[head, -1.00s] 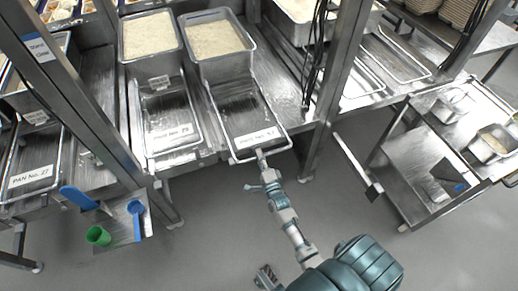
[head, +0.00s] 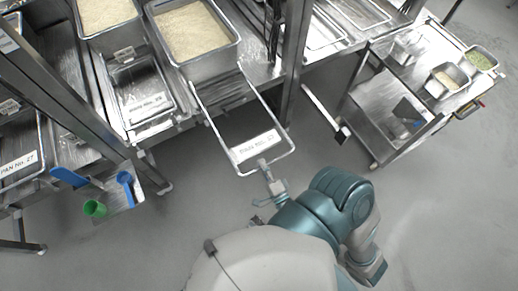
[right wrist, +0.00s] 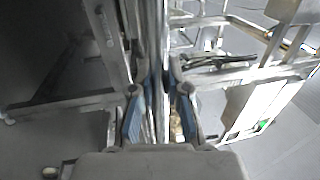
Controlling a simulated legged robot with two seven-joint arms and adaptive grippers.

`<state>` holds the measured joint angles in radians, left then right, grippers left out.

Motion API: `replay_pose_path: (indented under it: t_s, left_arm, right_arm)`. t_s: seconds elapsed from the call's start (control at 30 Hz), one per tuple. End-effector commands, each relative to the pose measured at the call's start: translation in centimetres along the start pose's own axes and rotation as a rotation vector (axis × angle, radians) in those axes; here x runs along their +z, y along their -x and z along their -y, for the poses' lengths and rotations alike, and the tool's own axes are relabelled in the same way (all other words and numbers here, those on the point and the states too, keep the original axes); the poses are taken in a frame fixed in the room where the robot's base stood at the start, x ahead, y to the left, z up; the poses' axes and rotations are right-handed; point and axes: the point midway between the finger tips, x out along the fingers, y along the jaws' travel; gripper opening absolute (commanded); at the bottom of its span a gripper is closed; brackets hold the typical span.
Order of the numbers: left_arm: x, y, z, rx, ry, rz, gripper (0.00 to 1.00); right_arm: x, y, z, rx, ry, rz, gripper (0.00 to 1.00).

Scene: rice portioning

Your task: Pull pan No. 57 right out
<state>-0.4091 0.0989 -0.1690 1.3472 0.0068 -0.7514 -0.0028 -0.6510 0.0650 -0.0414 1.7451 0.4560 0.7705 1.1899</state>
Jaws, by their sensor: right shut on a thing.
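Pan No. 57 is a deep steel pan of rice (head: 195,62). It sits on a wire slide frame (head: 212,118) that sticks out past the front edge of the rack. The frame's white label (head: 255,147) is at its front end. My right gripper (head: 265,166) is shut on the front bar of the frame. In the right wrist view the blue-padded fingers (right wrist: 160,95) close on an upright-looking metal bar (right wrist: 154,40). I do not see my left gripper.
Pan No. 29's slide (head: 142,90) is to the left, pushed in. A rack post (head: 292,60) stands close on the right. A steel cart (head: 390,110) with small pans is farther right. The floor in front is open.

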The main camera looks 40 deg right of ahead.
Motion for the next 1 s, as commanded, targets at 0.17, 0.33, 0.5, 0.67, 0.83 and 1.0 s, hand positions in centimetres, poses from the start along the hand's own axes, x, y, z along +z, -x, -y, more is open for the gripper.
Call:
replay_pose_path:
  t_s: [0.17,0.33,0.5,0.67,0.83,1.0]
  left_arm:
    - [0.2,-0.2,0.0,0.0,-0.001,0.0,0.4]
    - [0.2,-0.2,-0.1,-0.002,-0.001,0.0,0.4]
    - [0.2,-0.2,-0.1,-0.002,-0.001,0.001,0.4]
    - [0.2,-0.2,-0.1,-0.002,-0.001,0.001,0.4]
    - [0.2,-0.2,-0.1,-0.003,-0.001,0.002,0.4]
    - [0.2,-0.1,-0.1,-0.002,0.001,0.002,0.4]
  right_arm:
    - [0.5,1.1,-0.4,0.019,-0.002,0.012,0.0]
    - [0.6,1.2,-0.5,0.02,-0.001,0.012,0.0]
    - [0.6,1.2,-0.5,0.021,-0.001,0.012,0.23]
    - [0.4,1.1,-0.3,0.015,-0.001,0.009,0.41]
    - [0.1,0.9,-0.2,0.01,-0.004,0.006,0.41]
    - [0.1,1.8,-0.2,0.01,-0.004,0.006,0.41]
